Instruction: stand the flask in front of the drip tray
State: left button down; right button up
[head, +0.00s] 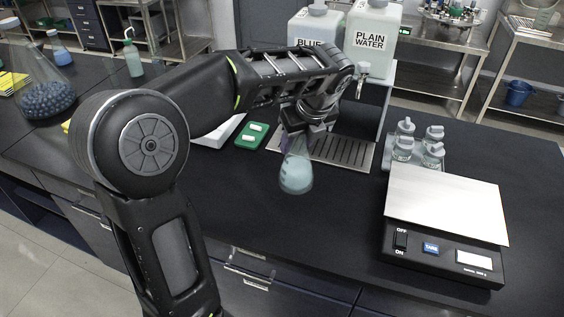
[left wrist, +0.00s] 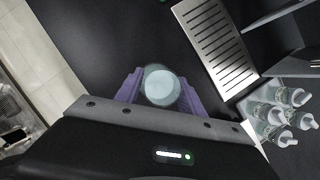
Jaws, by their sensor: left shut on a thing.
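The flask (head: 296,177) is a small clear vessel with pale blue-green liquid, upright, at the front side of the drip tray. The drip tray (head: 343,151) is a slotted metal plate under the dispensers; it also shows in the left wrist view (left wrist: 212,38), apart from the flask. My left gripper (head: 297,146) points down and is shut on the flask's upper part. In the left wrist view the flask (left wrist: 161,88) sits between the purple fingers. I cannot tell whether its base touches the black bench. My right gripper is out of view.
Dispensers labelled BLUE (head: 312,30) and PLAIN WATER (head: 371,42) stand behind the tray. Several small bottles (head: 404,148) and a scale (head: 447,215) are at the right. A green pad (head: 252,135) lies left of the tray. Bench between flask and scale is clear.

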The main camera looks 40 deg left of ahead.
aim_at(298, 160)
pick_arm(q)
jog(key=shift+f, duration=0.95)
jog(key=shift+f, duration=1.85)
jog(key=shift+f, duration=0.15)
jog(key=c, duration=0.7)
grip_release()
jog(key=v, duration=1.2)
